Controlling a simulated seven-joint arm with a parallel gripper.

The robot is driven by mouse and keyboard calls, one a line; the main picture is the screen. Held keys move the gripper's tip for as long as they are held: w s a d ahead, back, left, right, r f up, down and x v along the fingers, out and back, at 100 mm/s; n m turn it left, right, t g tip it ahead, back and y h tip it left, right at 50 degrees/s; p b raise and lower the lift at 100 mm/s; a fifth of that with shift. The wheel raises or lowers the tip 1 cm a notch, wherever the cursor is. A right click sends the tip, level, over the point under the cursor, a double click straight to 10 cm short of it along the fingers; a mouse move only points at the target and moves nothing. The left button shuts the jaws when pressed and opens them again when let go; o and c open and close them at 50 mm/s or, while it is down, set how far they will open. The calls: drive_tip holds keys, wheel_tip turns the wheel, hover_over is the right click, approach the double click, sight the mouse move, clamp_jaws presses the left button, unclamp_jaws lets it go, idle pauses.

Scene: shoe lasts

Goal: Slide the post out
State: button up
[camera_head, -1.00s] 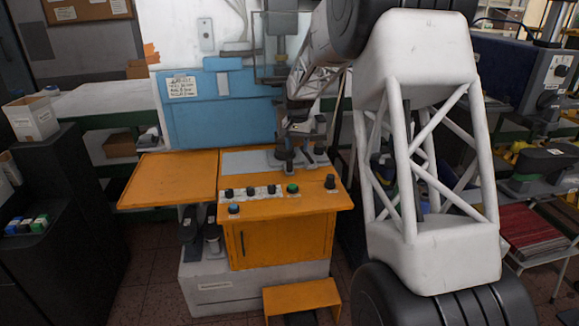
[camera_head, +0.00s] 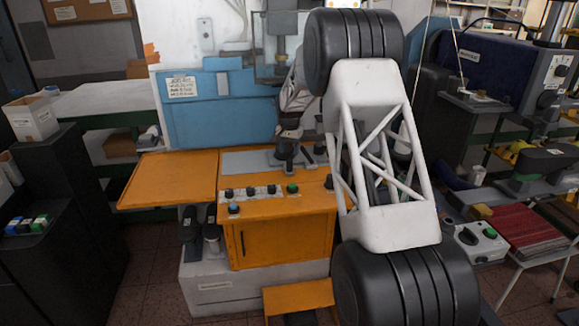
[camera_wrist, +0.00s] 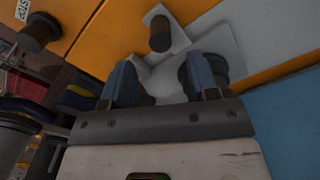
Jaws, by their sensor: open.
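The grey bracket (camera_wrist: 172,75) is in the wrist view, with a dark upright post (camera_wrist: 160,34) just ahead of my gripper (camera_wrist: 164,80). The two blue-grey fingers are apart, and no object is held between them. A second dark round piece (camera_wrist: 228,68) is partly hidden behind the right finger. I cannot tell whether that finger touches it. In the head view, dark fittings (camera_head: 284,152) stand on the machine's grey plate (camera_head: 243,162). There the wrist end of my arm is over them, and the fingers are too small to make out.
The orange machine table (camera_head: 170,180) has several knobs along its front, one green (camera_head: 292,188). A blue panel (camera_head: 205,115) stands behind it. The left table wing is clear.

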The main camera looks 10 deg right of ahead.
sight(289, 160)
drive_tip(key=shift+f, duration=3.9)
clamp_jaws()
